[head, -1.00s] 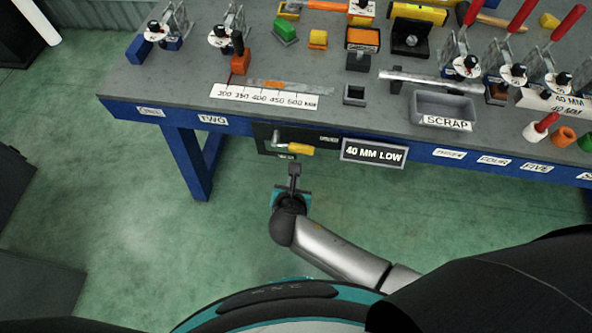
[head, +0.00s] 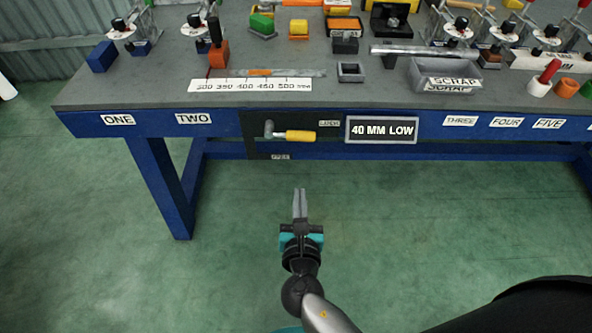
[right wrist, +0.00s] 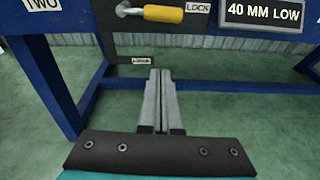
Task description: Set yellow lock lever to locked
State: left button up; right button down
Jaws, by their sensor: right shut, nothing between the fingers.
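The lock lever has a yellow grip (head: 300,136) on a grey pivot at its left end, mounted on a dark panel (head: 256,128) on the bench's front. The lever lies about level, its grip pointing right toward a small label that reads "LOCK" in the right wrist view (right wrist: 198,7). A lower label (head: 281,157) reads "FREE" in the head view. My right gripper (head: 300,190) is shut and empty, below and in front of the lever, apart from it. In the right wrist view the yellow grip (right wrist: 164,14) is above the fingertips (right wrist: 160,72). My left gripper is not in view.
A "40 MM LOW" sign (head: 381,130) is right of the lever. The blue bench rail (head: 120,124) runs along the front, with a leg (head: 163,185) at left. Clamps, blocks and a scrap tray (head: 445,77) are on top. The floor under the bench is open.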

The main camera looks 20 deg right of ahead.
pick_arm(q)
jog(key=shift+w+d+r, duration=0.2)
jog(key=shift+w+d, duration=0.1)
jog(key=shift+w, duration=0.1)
pick_arm(e)
jog(key=w+d+r, duration=0.1)
jog(key=w+d, duration=0.2)
jog(key=w, duration=0.8)
jog(key=shift+d+r, duration=0.2)
jog(key=shift+r, duration=0.05)
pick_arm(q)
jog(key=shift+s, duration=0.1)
pick_arm(e)
jog(key=shift+w, duration=0.1)
